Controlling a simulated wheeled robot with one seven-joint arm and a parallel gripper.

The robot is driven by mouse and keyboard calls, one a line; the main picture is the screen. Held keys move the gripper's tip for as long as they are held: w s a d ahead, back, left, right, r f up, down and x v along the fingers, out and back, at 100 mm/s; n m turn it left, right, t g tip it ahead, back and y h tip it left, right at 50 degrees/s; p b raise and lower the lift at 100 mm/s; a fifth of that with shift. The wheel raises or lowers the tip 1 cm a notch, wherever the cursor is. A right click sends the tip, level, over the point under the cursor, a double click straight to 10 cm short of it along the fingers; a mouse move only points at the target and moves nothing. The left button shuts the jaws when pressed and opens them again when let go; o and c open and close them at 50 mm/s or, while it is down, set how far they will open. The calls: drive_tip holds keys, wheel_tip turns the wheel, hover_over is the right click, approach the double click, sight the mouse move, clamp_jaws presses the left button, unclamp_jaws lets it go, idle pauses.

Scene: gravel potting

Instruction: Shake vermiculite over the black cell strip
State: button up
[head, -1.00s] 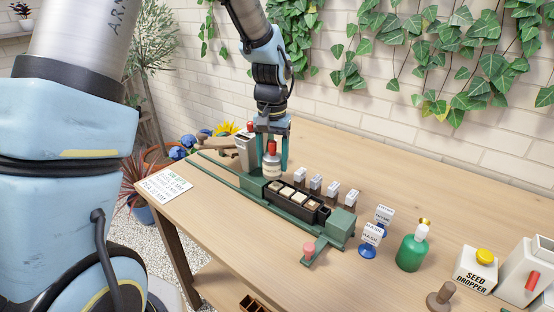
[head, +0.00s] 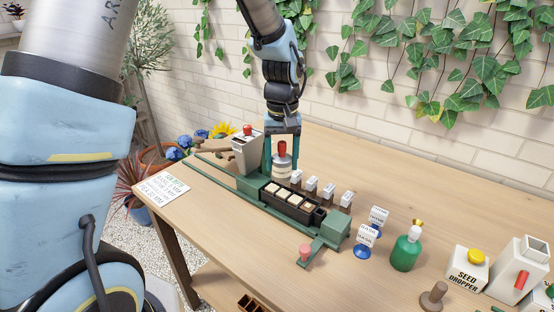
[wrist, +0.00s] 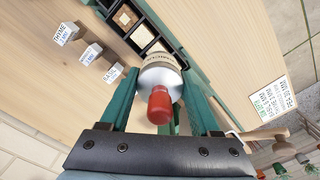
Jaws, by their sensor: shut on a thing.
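The black cell strip (head: 287,208) lies in a green rail fixture on the table, with pale tan fill in several cells and a dark one at its right end. It also shows in the wrist view (wrist: 126,36). My gripper (head: 282,165) is shut on a pale shaker (head: 282,173) with a red top, held upright by the strip's left end. In the wrist view the shaker (wrist: 162,70) sits between the green fingers and overlaps the strip's end. Its underside is hidden, and I see no falling grains.
A white container with a red knob (head: 246,150) stands just left of my gripper. Several small labelled markers (head: 312,184) line the strip's far side. A green bottle (head: 406,250) and seed dropper (head: 468,271) stand right. The table's back right is clear.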

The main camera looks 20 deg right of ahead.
drive_tip(key=shift+s+d+r+n, duration=0.15)
drive_tip(key=shift+s+r+n, duration=0.2)
drive_tip(key=shift+n, duration=0.45)
drive_tip(key=shift+f, duration=0.1)
drive_tip(key=shift+f+b, duration=1.1)
drive_tip(key=shift+f, duration=0.3)
